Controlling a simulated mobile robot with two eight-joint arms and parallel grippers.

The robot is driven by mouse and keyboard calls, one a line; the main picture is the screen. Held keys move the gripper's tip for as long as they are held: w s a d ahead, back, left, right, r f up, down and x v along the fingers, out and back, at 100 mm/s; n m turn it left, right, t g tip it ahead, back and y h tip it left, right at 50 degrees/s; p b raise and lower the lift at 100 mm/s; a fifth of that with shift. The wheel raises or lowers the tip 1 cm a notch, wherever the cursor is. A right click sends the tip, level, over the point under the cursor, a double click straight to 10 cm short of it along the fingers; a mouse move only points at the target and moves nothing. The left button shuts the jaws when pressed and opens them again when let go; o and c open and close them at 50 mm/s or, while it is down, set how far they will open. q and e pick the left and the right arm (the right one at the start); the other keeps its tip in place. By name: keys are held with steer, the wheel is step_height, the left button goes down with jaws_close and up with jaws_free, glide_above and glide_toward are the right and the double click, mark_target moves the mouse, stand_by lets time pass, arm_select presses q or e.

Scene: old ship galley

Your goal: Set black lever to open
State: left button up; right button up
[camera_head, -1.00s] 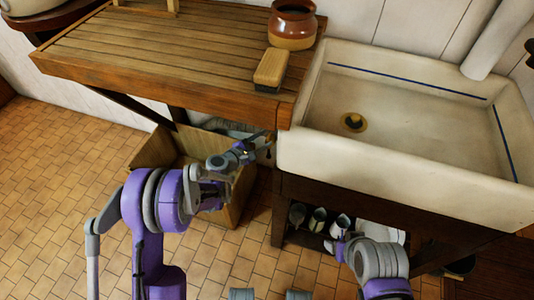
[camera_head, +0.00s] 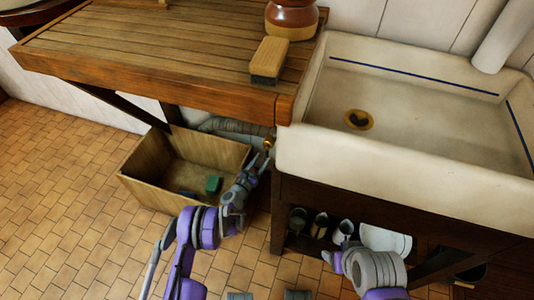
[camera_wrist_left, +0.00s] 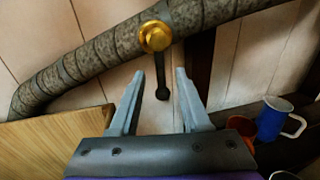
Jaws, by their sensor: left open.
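The black lever (camera_wrist_left: 162,88) hangs straight down from a round brass fitting (camera_wrist_left: 155,36) on a wrapped pipe (camera_wrist_left: 90,55) in the left wrist view. My left gripper (camera_wrist_left: 160,74) is open, with one finger on each side of the lever's lower part; I see gaps between the lever and both fingers. In the head view, my left gripper (camera_head: 262,160) is under the counter's right end, just below the brass fitting (camera_head: 268,143). The lever is too small to make out there. My right arm shows at the bottom, but its fingers do not.
A wooden crate (camera_head: 150,192) with a small green block (camera_head: 213,184) stands left of my left gripper. The white sink (camera_head: 400,173) and wooden counter (camera_head: 200,92) overhang the area. Jugs (camera_head: 319,226) stand below the sink. A blue mug (camera_wrist_left: 274,120) shows in the wrist view.

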mark_target(267, 157)
arm_select(q)
steer(key=x, duration=0.5)
jaws_close()
stand_by(1.4)
